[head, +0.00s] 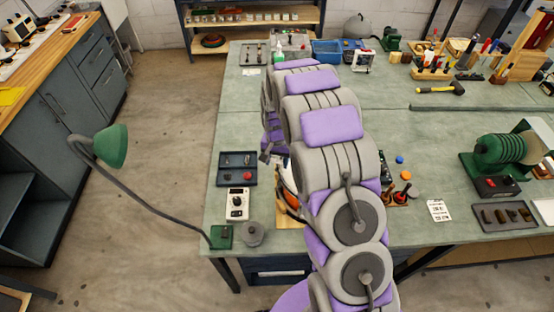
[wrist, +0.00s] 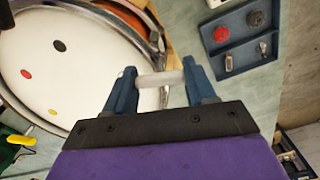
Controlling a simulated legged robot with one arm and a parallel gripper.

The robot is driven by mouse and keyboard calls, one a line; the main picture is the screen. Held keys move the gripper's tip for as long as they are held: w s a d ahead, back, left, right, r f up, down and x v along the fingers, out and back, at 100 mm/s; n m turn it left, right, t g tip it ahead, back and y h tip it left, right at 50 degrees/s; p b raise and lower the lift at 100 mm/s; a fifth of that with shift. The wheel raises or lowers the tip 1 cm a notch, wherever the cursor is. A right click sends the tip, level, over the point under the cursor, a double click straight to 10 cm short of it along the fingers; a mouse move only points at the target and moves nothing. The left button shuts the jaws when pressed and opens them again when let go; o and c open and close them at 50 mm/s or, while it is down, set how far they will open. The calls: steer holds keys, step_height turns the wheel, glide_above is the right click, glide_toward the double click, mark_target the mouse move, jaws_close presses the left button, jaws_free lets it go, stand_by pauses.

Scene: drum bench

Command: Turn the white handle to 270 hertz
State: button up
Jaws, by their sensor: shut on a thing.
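My gripper (wrist: 158,76) is shut on the white handle (wrist: 160,81) in the wrist view. The handle is a short pale bar lying across between the two blue fingers, at the drum's rim side. The drum (wrist: 100,75) has a white head with black, red and yellow dots and a metal hoop. In the head view my arm covers most of the drum (head: 288,206), and the handle is hidden. A white box with a dial (head: 237,204) stands left of the drum; its reading is too small to tell.
A dark blue tray (head: 225,172) with small parts lies behind the white box; it also shows in the wrist view (wrist: 243,65). A green lamp (head: 112,146) stands at the bench's left corner. Coloured knobs (head: 404,192) and a printed card (head: 439,210) lie right of my arm.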

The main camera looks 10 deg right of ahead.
mark_target(276, 159)
steer(key=o, duration=1)
steer(key=shift+o, duration=0.2)
step_height(276, 159, up, 17)
steer(key=shift+r, duration=0.15)
steer(key=shift+a, duration=0.1)
